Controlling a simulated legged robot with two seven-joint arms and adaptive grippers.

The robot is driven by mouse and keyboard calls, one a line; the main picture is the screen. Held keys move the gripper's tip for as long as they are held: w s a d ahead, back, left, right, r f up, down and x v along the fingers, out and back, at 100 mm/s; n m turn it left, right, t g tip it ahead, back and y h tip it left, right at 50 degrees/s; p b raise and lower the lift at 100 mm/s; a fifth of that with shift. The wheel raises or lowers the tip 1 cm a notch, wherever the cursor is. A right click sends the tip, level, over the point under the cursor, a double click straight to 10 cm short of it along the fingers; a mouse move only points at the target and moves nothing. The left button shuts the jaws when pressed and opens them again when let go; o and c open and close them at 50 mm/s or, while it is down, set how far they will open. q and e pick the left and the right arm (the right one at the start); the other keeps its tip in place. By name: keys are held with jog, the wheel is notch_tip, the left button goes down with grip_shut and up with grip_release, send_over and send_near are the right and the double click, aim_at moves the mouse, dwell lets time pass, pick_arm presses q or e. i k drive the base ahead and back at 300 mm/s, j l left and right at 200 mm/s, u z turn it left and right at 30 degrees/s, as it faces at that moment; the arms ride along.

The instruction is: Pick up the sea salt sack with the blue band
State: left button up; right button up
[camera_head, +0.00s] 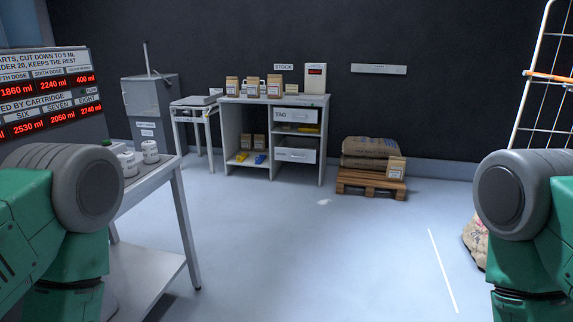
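No sack with a clear blue band can be made out from here. Large brown sacks (369,147) lie stacked on a wooden pallet (371,184) by the back wall. Another sack (475,240) at the right is partly hidden behind my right arm. Only the grey and green links of my arms show, at both sides; neither gripper is in view.
A grey table (158,176) with white jars (150,151) stands at the near left, beside a red-digit display board (45,87). A white wire rack (545,75) stands at the right. A grey hopper-like box (150,100) is at the back left. The middle floor is open.

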aim_at(253, 91)
jog(key=i, duration=2)
jog(key=i+u, duration=0.1)
jog(key=i, duration=0.55)
jog(key=i+l, duration=0.15)
jog(key=i, duration=0.55)
jog(key=i+l+u, duration=0.15)
jog(key=i, duration=0.5)
jog(key=i+u, duration=0.2)
jog(key=i+l+u, duration=0.15)
jog(key=i, duration=0.25)
